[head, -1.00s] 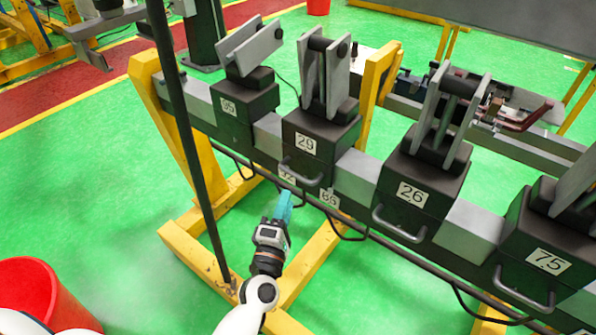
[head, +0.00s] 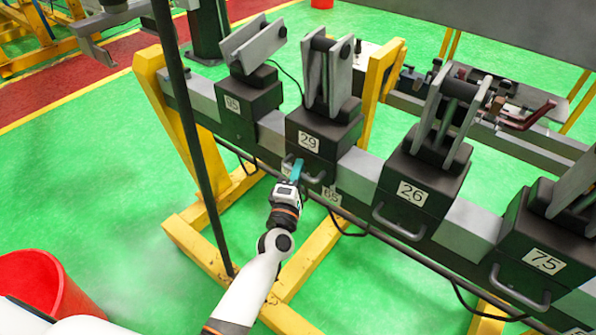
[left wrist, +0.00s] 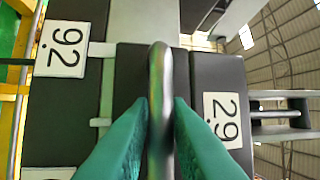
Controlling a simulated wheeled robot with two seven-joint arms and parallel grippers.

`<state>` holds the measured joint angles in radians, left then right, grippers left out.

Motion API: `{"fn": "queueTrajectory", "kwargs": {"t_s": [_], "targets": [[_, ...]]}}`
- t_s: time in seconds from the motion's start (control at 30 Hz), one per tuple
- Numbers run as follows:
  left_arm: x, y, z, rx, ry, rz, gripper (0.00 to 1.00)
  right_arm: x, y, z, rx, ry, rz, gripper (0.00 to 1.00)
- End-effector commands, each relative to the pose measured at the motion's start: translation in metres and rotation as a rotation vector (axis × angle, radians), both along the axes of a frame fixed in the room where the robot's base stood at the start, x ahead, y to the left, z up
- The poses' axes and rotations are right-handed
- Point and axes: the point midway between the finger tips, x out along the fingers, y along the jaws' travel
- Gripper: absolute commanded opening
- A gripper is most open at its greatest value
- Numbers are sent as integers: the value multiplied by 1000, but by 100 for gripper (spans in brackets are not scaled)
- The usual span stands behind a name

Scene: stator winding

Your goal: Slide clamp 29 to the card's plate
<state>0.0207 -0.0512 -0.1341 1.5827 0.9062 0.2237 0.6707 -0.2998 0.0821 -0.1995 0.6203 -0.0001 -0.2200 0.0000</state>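Clamp 29 (head: 334,139) is a dark block with a number label and two upright grey plates, sitting on the long rail. Its bar handle (left wrist: 160,75) runs down between the teal fingers of my left gripper (left wrist: 160,105). The fingers lie close along both sides of the bar and look shut on it. In the head view my left gripper (head: 297,171) is at the front of clamp 29. Number plate 92 (left wrist: 65,48) is on the rail at the left of the wrist view; in the head view the gripper covers it. My right gripper is not in view.
Clamp 95 (head: 245,105) stands left of clamp 29 on the rail (head: 355,175); clamp 26 (head: 418,180) and clamp 75 (head: 545,250) stand to the right. Bare rail lies on both sides of clamp 29. A dark pole (head: 190,140) and a red bin (head: 45,285) are at left.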

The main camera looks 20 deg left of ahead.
Motion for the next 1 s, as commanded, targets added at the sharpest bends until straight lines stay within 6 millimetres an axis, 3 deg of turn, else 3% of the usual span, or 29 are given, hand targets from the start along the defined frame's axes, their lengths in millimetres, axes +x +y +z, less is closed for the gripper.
{"fn": "queueTrajectory", "kwargs": {"t_s": [0.1,0.33,0.7,1.0], "targets": [[0,0,0,0,0,0,0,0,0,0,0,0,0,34],[0,1,0,1,0,0,0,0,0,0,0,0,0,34],[22,63,0,4,-4,5,0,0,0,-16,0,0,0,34],[24,66,0,0,1,0,0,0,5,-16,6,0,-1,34]]}}
